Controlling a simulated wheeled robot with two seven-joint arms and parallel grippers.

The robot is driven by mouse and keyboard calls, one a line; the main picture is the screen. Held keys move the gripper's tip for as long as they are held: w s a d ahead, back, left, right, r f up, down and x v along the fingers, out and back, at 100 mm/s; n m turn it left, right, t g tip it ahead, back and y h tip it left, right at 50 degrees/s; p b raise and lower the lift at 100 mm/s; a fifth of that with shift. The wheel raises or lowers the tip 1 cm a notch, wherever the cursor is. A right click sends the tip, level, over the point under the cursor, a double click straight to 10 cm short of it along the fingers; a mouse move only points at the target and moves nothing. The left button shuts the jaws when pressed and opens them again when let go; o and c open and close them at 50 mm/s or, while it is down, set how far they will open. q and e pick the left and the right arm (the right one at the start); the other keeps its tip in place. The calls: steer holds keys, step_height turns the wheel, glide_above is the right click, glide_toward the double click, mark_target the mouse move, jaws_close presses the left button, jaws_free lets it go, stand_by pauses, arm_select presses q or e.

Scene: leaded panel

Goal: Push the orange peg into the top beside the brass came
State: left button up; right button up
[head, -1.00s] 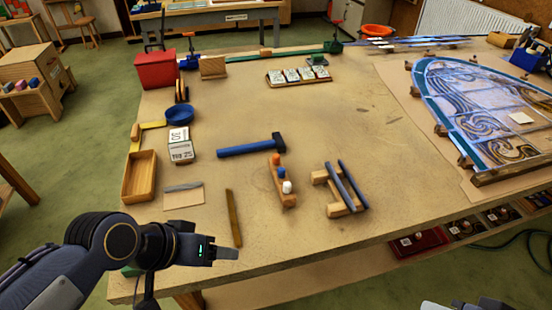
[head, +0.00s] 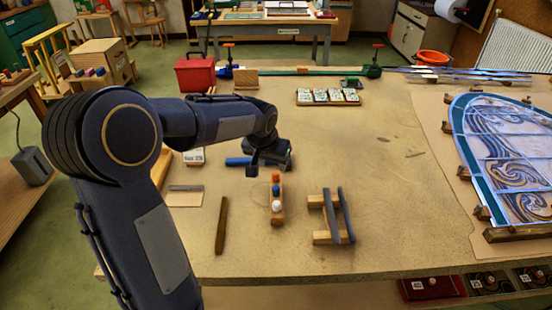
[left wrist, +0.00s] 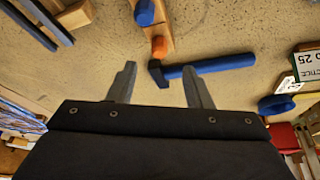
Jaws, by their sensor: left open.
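The orange peg (head: 276,175) stands in a small wooden block (head: 276,219), in line with a blue peg (head: 276,190) and a white peg (head: 276,206). The orange peg also shows in the left wrist view (left wrist: 159,47), beyond and between my fingertips. My left gripper (left wrist: 160,88) is open and empty, above the bench near the hammer and the orange peg's end of the block. A brown-gold strip, perhaps the brass came (head: 221,226), lies flat left of the block. My right gripper is out of view.
A blue-handled hammer (left wrist: 215,64) lies beside the block, partly hidden by my arm in the head view. A wooden rack with two dark bars (head: 329,237) is right of the block. The leaded panel (head: 505,160) lies at far right. The bench centre-right is clear.

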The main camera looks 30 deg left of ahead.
mark_target(275, 173)
arm_select(q)
steer(key=x, duration=0.6)
jaws_close()
stand_by(0.4)
steer(key=shift+r+p, duration=0.85)
steer(key=shift+r, duration=0.05)
stand_by(1.0)
steer(key=shift+r+p, duration=1.05)
steer(key=shift+r, duration=0.6)
